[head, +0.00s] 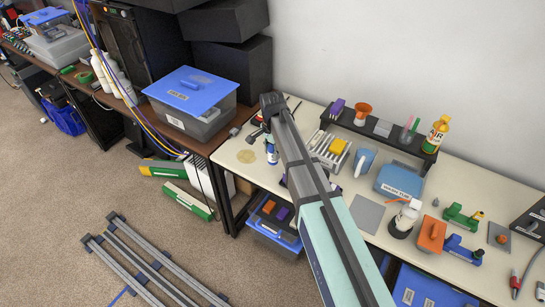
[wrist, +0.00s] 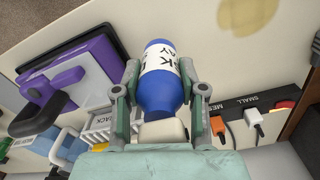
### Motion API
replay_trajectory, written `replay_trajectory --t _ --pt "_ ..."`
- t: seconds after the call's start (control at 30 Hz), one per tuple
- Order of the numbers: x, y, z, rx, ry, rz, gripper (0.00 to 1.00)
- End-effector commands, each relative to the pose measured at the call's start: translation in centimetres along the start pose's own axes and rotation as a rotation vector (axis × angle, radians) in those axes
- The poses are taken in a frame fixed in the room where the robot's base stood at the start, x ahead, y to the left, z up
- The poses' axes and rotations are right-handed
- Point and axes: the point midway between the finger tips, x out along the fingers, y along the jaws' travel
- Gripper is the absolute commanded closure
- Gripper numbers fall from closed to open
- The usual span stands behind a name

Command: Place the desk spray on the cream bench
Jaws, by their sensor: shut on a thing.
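The desk spray (wrist: 160,88) is a blue bottle with a white lettered label and a pale top. In the wrist view it sits between the two fingers of my gripper (wrist: 159,76), which is shut on it. In the head view the blue bottle (head: 272,154) shows just left of my arm, over the left end of the cream bench (head: 232,149), near a tan stain. My arm hides most of the gripper there. I cannot tell whether the bottle's base touches the bench top.
A black strip marked SMALL MESS (wrist: 258,108) with plugs lies right of the bottle in the wrist view, and a purple item (wrist: 82,70) lies left. The tan stain (head: 246,156) marks bare bench. A grey bin with a blue lid (head: 190,100) stands on the brown desk.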

Motion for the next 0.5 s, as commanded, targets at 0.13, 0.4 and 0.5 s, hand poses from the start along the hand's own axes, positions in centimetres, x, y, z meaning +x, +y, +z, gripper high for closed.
replay_trajectory --t 0.13,0.4,0.5 --pt "0.6 0.0 0.0 0.0 0.0 0.001 0.98" --pt "3.6 0.0 0.0 0.0 -0.001 0.002 0.98" --pt "4.0 0.0 0.0 0.0 0.0 0.0 0.98"
